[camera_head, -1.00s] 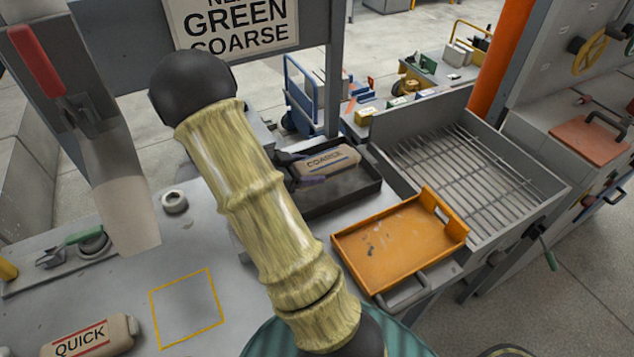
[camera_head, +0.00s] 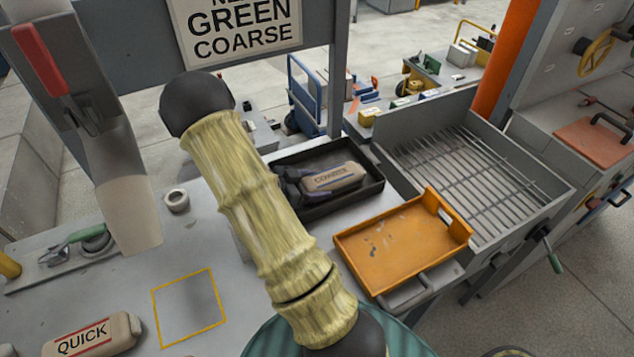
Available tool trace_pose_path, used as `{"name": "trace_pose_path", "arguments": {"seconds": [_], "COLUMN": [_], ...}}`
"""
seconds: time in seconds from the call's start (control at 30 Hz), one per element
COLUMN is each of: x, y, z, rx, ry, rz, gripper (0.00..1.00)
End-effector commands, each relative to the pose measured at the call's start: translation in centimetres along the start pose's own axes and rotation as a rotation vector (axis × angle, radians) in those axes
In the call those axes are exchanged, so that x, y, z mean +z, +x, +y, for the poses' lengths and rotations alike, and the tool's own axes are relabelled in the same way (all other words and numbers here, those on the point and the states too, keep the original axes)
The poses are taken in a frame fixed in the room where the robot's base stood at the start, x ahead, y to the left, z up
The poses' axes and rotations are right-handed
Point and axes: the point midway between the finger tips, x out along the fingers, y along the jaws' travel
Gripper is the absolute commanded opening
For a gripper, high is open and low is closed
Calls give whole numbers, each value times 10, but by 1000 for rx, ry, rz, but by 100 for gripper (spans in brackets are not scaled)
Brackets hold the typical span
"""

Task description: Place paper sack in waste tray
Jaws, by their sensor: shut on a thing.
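A tan paper sack marked COARSE with blue stripes (camera_head: 334,178) is inside the walls of a black tray (camera_head: 322,213) right of centre. It lies roughly level, low in the tray; I cannot tell whether it touches the floor. My gripper (camera_head: 303,184) is shut on the sack's left end, with dark fingers beside it. My pale sleeved arm hides part of the gripper. A second sack marked QUICK, with red stripes (camera_head: 92,339), lies on the bench at the lower left. Which tray is the waste tray is not labelled in view.
An orange tray (camera_head: 402,243) stands just in front of the black one. A grey box with a grate (camera_head: 470,172) is to the right. A yellow outlined square (camera_head: 189,309) on the bench is empty. A sign reading GREEN COARSE (camera_head: 240,28) hangs above.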

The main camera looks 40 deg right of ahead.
Motion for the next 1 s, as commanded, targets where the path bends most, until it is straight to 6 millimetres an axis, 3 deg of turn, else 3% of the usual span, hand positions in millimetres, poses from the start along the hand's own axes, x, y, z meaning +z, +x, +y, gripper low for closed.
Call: {"name": "trace_pose_path", "arguments": {"seconds": [0.53, 0.57, 0.63, 1.0], "x": [14, 14, 14, 14], "y": [4, 4, 4, 4], "z": [1, 1, 2, 3], "rx": [0, 1, 1, 3], "ry": [-8, -9, -11, -16], "rz": [-1, -2, -2, -6], "gripper": [39, 71, 85, 87]}}
